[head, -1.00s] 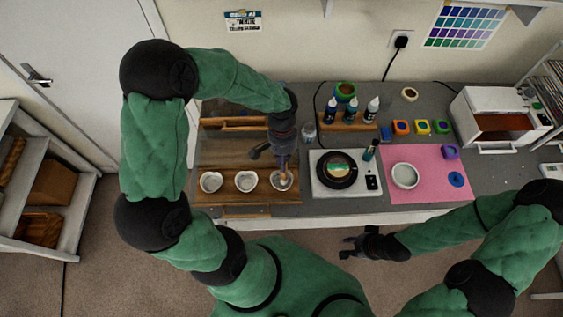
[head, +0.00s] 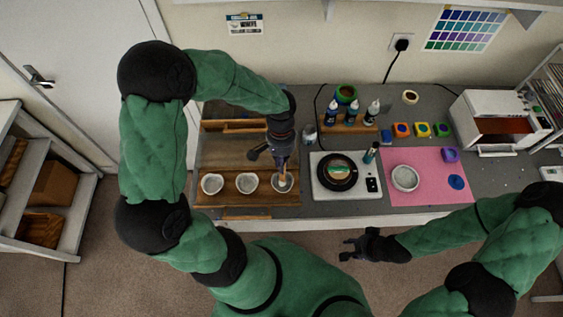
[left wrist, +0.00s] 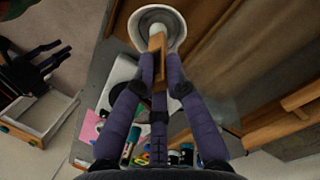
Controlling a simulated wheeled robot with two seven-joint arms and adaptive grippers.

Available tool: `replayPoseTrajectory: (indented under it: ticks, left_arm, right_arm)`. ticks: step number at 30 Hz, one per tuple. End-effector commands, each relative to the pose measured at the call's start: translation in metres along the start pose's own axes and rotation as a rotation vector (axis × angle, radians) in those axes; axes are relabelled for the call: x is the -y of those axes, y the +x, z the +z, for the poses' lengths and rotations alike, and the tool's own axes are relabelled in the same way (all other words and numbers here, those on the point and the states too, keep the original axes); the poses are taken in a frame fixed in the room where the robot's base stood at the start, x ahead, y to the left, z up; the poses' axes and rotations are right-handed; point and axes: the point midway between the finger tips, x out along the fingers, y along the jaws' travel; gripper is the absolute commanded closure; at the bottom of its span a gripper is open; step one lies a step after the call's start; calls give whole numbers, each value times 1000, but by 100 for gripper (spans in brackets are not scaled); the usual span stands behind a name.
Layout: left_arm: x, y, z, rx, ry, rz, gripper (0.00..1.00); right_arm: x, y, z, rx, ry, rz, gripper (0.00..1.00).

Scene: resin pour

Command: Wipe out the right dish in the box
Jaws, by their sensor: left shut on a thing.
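Three white dishes stand in a row in the wooden box (head: 232,211) on the left part of the bench. The left dish (head: 212,184) and the middle dish (head: 246,182) look whitish inside. The right dish (head: 282,186) is under my left gripper (head: 282,170). In the left wrist view my left gripper (left wrist: 160,75) is shut on a wooden-handled tool (left wrist: 157,42) with a pale tip. The tip is inside the right dish (left wrist: 155,14), whose inside looks grey there. My right gripper (head: 350,246) is empty and looks open, in front of the bench.
A white scale (head: 318,187) with a black round plate stands just right of the box. Farther right, a pink mat (head: 425,190) bears a white round dish (head: 405,177). A wooden rack of bottles (head: 350,127) stands behind the scale.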

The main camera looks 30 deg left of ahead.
Motion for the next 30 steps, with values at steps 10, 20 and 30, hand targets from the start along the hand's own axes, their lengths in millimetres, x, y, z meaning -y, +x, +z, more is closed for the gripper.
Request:
replayPoseTrajectory:
  ticks: [10, 20, 30]
  left_arm:
    - [-4, -39, 6, -1, 0, 0, 100]
    - [-7, -64, 11, -1, 0, 0, 100]
    - [-7, -63, 11, 0, 0, 0, 100]
  right_arm:
    - [10, -29, 1, 0, 0, 0, 67]
    - [17, -47, 2, 0, 0, 0, 67]
    - [16, -45, 2, 0, 0, 0, 67]
